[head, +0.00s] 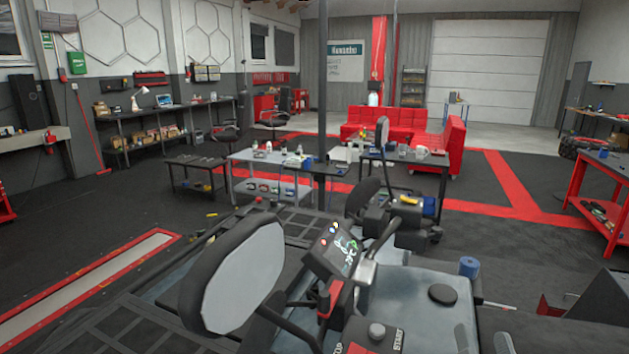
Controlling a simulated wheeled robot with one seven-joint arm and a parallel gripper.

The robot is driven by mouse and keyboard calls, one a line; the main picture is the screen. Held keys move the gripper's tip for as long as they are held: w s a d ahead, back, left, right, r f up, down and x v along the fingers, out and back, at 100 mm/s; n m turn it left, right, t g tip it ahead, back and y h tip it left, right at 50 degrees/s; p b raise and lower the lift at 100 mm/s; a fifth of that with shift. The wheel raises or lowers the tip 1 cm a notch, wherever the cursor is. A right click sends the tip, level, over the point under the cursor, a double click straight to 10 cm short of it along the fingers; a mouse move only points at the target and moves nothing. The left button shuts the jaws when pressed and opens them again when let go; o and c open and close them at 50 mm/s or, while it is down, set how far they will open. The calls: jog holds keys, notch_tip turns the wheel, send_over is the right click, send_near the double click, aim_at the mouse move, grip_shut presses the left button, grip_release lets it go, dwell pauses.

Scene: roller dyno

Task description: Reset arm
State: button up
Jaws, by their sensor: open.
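My gripper and arm do not show in the head view. In the foreground is a vehicle's handlebar area with a tilted dash display (338,250), lit with small indicator lights. A large oval mirror (240,285) stands to the left of the display, its pale face toward me. A switch block with a START label (385,338) is at the bottom edge, partly cut off. A round black cap (442,294) sits on the grey body to the right of the display.
Low tables with small items (270,160) stand behind the vehicle, beside a dark post (322,100). A red sofa (400,128) is farther back. A red workbench (605,190) is at the right. Dark floor (510,230) between is open.

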jog(key=s+a+f+n+g+y+b, duration=0.1)
jog(key=s+f+n+g+b, duration=0.1)
jog(key=s+f, duration=0.9)
jog(key=s+a+f+n+g+y+b, duration=0.1)
jog(key=s+a+f+n+g+b, duration=0.1)
jog(key=s+f, duration=0.9)
jog(key=s+n+g, duration=0.1)
jog(key=s+g, duration=0.1)
jog(key=s, duration=0.6)
jog(key=shift+s+g+y, duration=0.3)
jog(key=shift+s+g, duration=0.05)
jog(key=shift+g, duration=0.05)
jog(key=shift+f, duration=0.1)
jog(key=shift+r, duration=0.55)
dwell(0.9)
